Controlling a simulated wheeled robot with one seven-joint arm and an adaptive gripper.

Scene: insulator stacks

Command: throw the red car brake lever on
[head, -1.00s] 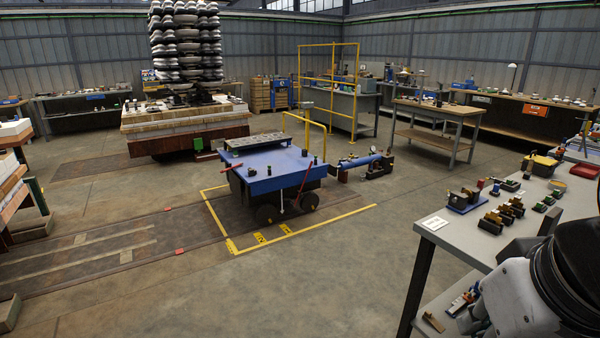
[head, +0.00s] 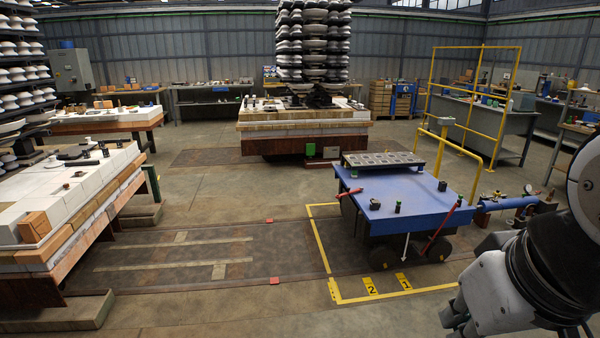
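A blue wheeled car (head: 415,212) stands right of centre in the head view. A red lever (head: 440,228) slants across its front right side, top end leaning right. A second red bar (head: 349,193) with a dark end sticks out at its left edge, nearly level. I cannot tell from here which is the brake lever. A white arrow (head: 405,246) shows on the car's front.
Yellow floor lines (head: 385,297) with marks 1 and 2 border the car's front and left. A yellow rail (head: 459,160) rises behind it. A loaded brick-topped car (head: 60,235) stands at left, and an insulator stack (head: 313,45) behind. The floor between is open.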

